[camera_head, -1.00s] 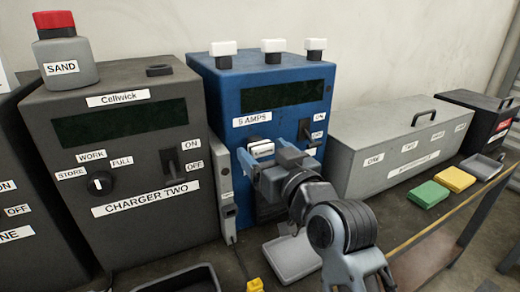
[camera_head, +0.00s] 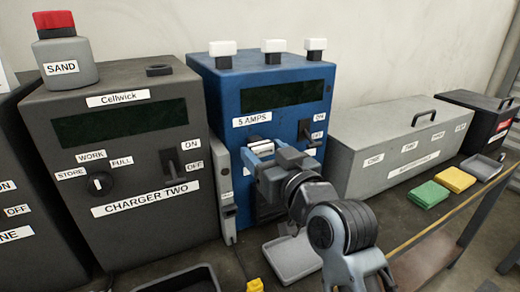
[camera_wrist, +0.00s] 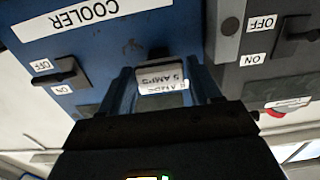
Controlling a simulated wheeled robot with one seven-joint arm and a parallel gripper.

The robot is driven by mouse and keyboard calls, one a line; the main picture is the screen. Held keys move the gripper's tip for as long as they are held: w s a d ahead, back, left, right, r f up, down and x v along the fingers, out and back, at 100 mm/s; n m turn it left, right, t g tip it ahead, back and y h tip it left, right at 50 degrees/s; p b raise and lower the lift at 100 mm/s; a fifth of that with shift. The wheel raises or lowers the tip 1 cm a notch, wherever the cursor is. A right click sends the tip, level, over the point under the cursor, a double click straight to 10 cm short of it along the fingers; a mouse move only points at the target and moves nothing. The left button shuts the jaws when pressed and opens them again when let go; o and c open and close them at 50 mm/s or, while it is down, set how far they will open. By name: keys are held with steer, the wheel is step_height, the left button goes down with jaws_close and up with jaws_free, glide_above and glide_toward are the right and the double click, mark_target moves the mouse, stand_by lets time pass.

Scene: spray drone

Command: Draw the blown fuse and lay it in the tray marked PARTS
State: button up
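A white fuse block (camera_head: 260,146) sits at the front of the blue cabinet (camera_head: 222,110), under a "5 AMPS" label. In the wrist view the fuse (camera_wrist: 162,79), with "5 AMPS" lettering upside down, lies between my fingertips. My gripper (camera_head: 264,156) has a finger on each side of it, with no clear gap in the wrist view (camera_wrist: 162,88), so it looks shut on it. The fuse's seat is hidden. A small grey tray (camera_head: 291,262) lies below the cabinet and a dark tray (camera_head: 180,284) is at the front edge. No PARTS marking is readable.
Charger Two (camera_head: 130,160) stands close on the left. Three white-topped blocks (camera_head: 273,46) stand on the blue cabinet.

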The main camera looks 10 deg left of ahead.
steer(key=c, duration=1.1)
steer(key=shift+v, duration=3)
steer(key=shift+d, duration=0.1)
